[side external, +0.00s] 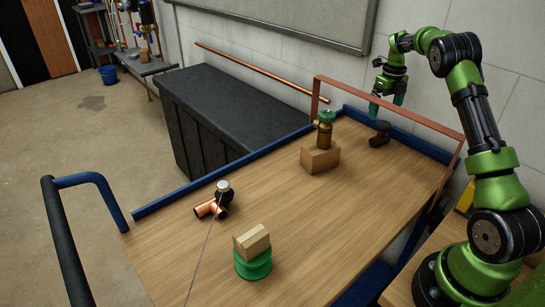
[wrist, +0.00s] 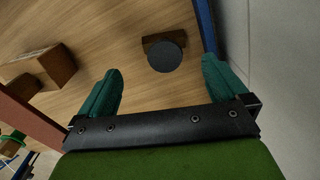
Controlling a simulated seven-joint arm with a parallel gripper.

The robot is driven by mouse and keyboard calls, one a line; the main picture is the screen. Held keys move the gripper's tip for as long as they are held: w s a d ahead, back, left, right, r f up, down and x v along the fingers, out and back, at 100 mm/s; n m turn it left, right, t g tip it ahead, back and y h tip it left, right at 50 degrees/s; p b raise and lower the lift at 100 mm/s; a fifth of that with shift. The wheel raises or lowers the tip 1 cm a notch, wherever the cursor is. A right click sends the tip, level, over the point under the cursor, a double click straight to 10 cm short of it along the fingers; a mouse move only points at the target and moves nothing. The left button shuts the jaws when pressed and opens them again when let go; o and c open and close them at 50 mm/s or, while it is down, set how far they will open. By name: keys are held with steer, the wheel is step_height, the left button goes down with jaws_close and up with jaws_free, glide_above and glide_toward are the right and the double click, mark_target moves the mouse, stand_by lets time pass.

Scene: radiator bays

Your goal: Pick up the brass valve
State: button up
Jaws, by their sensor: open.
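The brass valve (side external: 324,134) has a brass body and a green top. It stands upright on a small cardboard box (side external: 320,159) on the wooden table. My gripper (side external: 386,106) is open and empty, above the table's far right part, to the right of the valve and apart from it. In the wrist view, the open teal fingers (wrist: 162,88) point towards a dark round-topped fitting (wrist: 166,57). A cardboard box (wrist: 48,66) shows at the left there, with a brownish shape beside it; I cannot tell whether that is the valve.
The dark brown fitting (side external: 380,134) lies near the blue back rail. A copper-coloured frame (side external: 390,105) spans above the table near my gripper. A copper tee (side external: 210,207) with a dark-and-silver piece, and a green spool (side external: 253,264) under a small box, stand nearer the front. The table's middle is clear.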

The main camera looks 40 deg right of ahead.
mark_target(382, 133)
step_height(382, 133, down, 5)
steer(key=shift+r, duration=0.15)
steer(key=shift+s+d+f, duration=0.15)
steer(key=shift+f, duration=1.2)
steer(key=shift+s+d+f, duration=0.1)
steer(key=shift+s+f, duration=0.05)
steer(key=shift+f, duration=1.15)
steer(key=shift+r, duration=0.1)
steer(key=c, duration=1.2)
